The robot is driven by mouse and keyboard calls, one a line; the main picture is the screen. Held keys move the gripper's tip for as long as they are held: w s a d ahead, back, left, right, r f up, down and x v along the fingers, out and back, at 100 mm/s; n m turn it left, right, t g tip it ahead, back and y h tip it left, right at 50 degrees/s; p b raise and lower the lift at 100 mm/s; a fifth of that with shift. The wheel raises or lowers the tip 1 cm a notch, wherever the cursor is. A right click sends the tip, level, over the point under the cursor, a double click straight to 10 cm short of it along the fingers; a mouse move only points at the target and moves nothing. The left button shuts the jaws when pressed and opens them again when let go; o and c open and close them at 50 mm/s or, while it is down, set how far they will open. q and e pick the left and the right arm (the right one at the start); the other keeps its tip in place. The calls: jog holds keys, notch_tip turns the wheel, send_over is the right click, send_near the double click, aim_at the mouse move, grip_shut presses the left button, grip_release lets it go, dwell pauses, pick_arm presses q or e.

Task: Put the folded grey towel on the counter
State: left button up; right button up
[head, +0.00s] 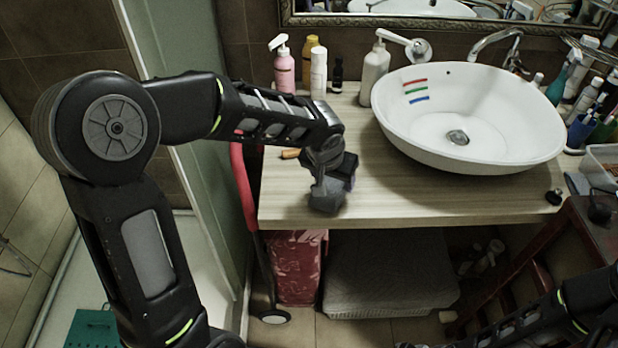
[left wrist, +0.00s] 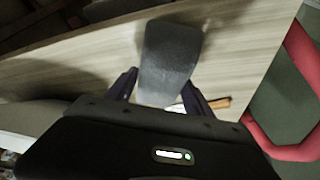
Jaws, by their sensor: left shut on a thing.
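The folded grey towel (head: 326,196) is a small dark grey slab in the head view, over the left front part of the wooden counter (head: 400,192). My left gripper (head: 332,172) points down and is shut on it. In the left wrist view the towel (left wrist: 170,58) stands out between the two fingers (left wrist: 163,95), with the counter's wood behind it. I cannot tell whether the towel touches the counter. Only part of my right arm shows at the lower right; its gripper is out of view.
A white basin (head: 470,120) fills the counter's right. Several bottles, one pink (head: 284,72), stand at the back left. A brown-handled item (head: 291,153) lies left of my gripper. A red tube (head: 243,185) runs beside the counter's left edge. The front middle is clear.

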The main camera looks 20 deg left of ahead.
pick_arm(q)
jog(key=shift+s+d, duration=0.1)
jog(key=shift+a+r+m, duration=0.3)
jog(key=shift+a+m, duration=0.2)
jog(key=shift+a, duration=0.35)
jog(key=a+r+m+h, duration=0.1)
jog(key=a+r+m, duration=0.1)
jog(key=m, duration=0.1)
jog(key=a+r+m+h+b, duration=0.1)
jog(key=m, duration=0.1)
jog(key=shift+s+a+g+h, duration=0.1)
jog(key=shift+s+g+h, duration=0.2)
jog(key=shift+s, duration=0.1)
jog(key=r+m, duration=0.1)
jog(key=m, duration=0.1)
jog(key=r+m+g+h, duration=0.1)
jog(key=r+m, duration=0.2)
jog(key=m, duration=0.1)
jog(key=shift+s+r+m+g+h, duration=0.25)
jog(key=shift+r+m+g+h, duration=0.05)
jog(key=shift+r+m+g, duration=0.1)
jog(key=shift+a+f, duration=0.1)
jog(key=shift+f, duration=3.05)
